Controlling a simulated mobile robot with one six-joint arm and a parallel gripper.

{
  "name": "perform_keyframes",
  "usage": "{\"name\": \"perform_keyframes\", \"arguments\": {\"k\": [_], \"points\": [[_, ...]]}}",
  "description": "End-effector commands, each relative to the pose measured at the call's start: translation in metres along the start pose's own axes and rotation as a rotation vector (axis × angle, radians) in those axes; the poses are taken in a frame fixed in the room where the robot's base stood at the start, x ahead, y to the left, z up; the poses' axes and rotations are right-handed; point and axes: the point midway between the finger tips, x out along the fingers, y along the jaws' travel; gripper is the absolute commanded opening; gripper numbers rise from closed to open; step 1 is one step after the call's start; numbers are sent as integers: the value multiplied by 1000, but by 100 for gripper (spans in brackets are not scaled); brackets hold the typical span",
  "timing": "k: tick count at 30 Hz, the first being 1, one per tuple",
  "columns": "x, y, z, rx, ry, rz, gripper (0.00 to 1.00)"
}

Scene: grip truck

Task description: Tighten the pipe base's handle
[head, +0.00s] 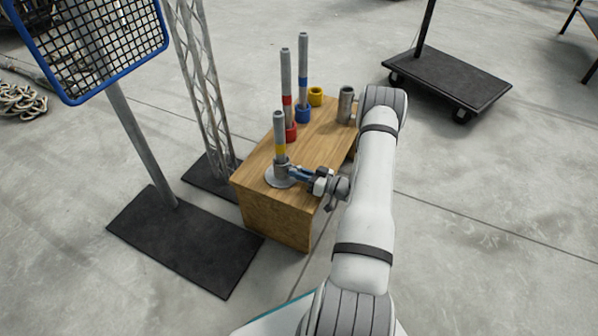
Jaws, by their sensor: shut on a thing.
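The pipe base (279,178) is a round grey metal disc with a collar, near the front edge of a wooden box. A grey pipe (279,128) with a yellow band stands upright in it. My gripper (294,173) reaches in from the right, level with the collar, and is shut at the base's right side. The handle is hidden by the jaws or too small to make out, so I cannot tell its angle.
On the wooden box (262,214) stand a red-banded pipe (286,80), a blue-banded pipe (303,65), a yellow ring (316,96) and a metal cylinder (346,105). A truss (200,80) and a blue-framed mesh panel (95,45) stand left. A black cart (450,80) is back right.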

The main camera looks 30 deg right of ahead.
Motion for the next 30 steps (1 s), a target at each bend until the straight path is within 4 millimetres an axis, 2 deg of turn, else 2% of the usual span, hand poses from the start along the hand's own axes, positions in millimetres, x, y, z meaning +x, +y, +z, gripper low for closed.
{"name": "perform_keyframes", "arguments": {"k": [11,12,20,26,30], "points": [[-1,3,-2,-1,3,7,0],[-1,3,-2,-1,3,6,23],[0,1,-1,1,1,3,44],[0,0,0,2,1,1,45],[-8,0,-2,3,1,2,45]]}}
